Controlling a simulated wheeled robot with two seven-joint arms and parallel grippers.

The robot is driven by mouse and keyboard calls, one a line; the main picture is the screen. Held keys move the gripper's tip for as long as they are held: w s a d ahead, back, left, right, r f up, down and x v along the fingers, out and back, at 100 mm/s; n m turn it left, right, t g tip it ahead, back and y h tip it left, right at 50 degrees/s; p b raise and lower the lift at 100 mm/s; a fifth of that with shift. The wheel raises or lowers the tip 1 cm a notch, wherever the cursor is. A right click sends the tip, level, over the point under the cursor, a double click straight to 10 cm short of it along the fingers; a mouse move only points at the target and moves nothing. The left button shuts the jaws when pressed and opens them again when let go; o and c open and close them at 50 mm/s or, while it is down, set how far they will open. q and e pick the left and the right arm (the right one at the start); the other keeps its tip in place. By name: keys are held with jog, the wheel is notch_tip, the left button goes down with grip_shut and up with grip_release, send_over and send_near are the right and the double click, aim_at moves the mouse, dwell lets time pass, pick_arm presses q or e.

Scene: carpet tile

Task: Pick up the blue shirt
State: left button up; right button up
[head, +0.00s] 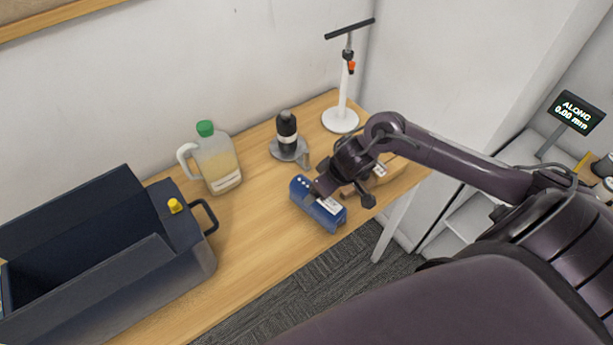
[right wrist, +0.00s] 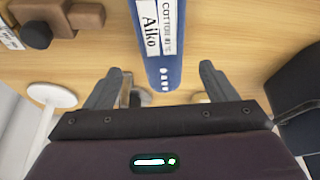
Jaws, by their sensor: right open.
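The blue shirt (head: 300,192) is a folded, rounded blue bundle with a white label, lying on the wooden table near its front edge. In the right wrist view the shirt (right wrist: 160,72) runs down from the top edge between my finger lines, and its label reads "Aiko" and "COTTON". My right gripper (head: 343,193) is over the shirt's right part and hides some of it. In the right wrist view my right gripper (right wrist: 159,82) is open, one finger on each side of the shirt, with gaps between. Contact is not visible. My left gripper is out of view.
A green-capped jug (head: 216,165), a black bottle on a grey stand (head: 287,135) and a white-based stand (head: 341,119) are behind the shirt. A brown object (right wrist: 60,15) lies beside it. Bare table lies left of the shirt.

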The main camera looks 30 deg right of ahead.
jog(key=shift+x, duration=0.75)
jog(key=f, duration=0.3)
jog(key=shift+w+a+f, duration=0.25)
jog(key=shift+a+f, duration=0.05)
jog(key=shift+f, duration=0.1)
jog(key=shift+x, duration=1.2)
jog(key=shift+r, duration=0.1)
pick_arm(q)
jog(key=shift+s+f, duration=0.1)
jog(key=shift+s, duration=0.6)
pick_arm(e)
jog(key=shift+w, duration=0.1)
jog(key=c, duration=1.1)
